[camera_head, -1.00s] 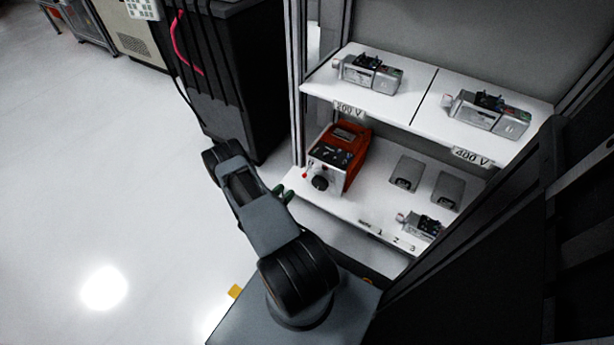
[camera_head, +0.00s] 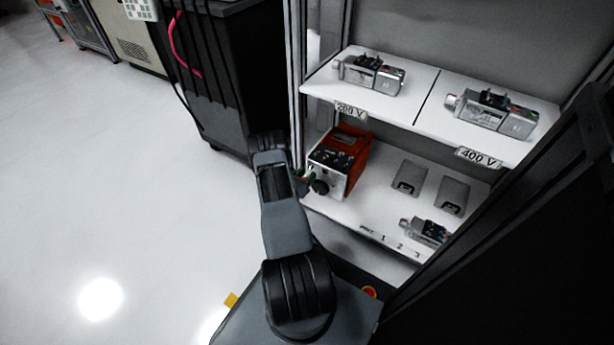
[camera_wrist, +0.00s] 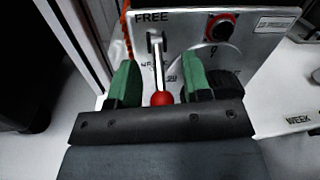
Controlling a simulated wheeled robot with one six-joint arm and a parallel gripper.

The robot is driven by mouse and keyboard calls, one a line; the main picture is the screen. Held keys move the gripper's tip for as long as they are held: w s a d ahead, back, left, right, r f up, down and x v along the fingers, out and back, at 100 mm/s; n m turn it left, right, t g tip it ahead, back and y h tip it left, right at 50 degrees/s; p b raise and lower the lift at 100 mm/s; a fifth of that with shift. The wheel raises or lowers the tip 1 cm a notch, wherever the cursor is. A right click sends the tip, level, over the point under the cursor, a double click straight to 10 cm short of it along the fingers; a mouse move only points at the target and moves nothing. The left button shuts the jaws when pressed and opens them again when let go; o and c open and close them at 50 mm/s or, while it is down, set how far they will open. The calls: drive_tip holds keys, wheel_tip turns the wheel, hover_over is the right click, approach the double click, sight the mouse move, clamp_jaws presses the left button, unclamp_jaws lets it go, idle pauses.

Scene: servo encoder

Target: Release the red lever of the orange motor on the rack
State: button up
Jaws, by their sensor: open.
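The orange motor (camera_head: 350,150) stands on the lower rack shelf at the left, its light front panel facing my arm. In the wrist view the panel (camera_wrist: 258,52) has the word FREE at its top left. The red lever shows as a red ball (camera_wrist: 161,98) on a metal stem that runs up toward FREE. My gripper (camera_wrist: 160,84) is open, with green-padded fingers on either side of the lever and apart from it. In the head view my gripper (camera_head: 302,182) is at the motor's front left, and the lever is hidden there.
The lower rack shelf (camera_head: 345,208) also bears two grey plates (camera_head: 409,177) and a small grey motor (camera_head: 427,231). The upper shelf (camera_head: 413,112) holds two grey motors (camera_head: 370,74). A dark cabinet (camera_head: 225,80) stands left of the rack. The floor at left is clear.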

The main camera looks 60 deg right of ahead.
sight(309, 171)
drive_tip(key=shift+d, duration=0.1)
drive_tip(key=shift+c, duration=0.2)
drive_tip(key=c, duration=0.8)
drive_tip(key=shift+d, duration=0.1)
drive_tip(key=r+y+p, duration=0.1)
drive_tip(key=p, duration=0.1)
drive_tip(key=shift+a+r+y+p, duration=0.1)
drive_tip(key=shift+a+y+p, duration=0.1)
drive_tip(key=shift+y+p, duration=0.15)
drive_tip(key=y+p, duration=0.1)
drive_tip(key=r+y+p, duration=0.1)
drive_tip(key=y, duration=0.1)
drive_tip(key=shift+a+p, duration=0.1)
drive_tip(key=shift+p, duration=0.3)
drive_tip(key=y+p, duration=0.2)
drive_tip(key=r+y+p, duration=0.1)
drive_tip(key=y, duration=0.1)
drive_tip(key=shift+n+y+p, duration=0.25)
drive_tip(key=shift+n+p, duration=0.05)
drive_tip(key=shift+p, duration=0.05)
drive_tip(key=shift+r+t+y+p, duration=0.1)
drive_tip(key=shift+t+y+p, duration=0.2)
drive_tip(key=shift+y+p, duration=0.55)
drive_tip(key=shift+y, duration=0.25)
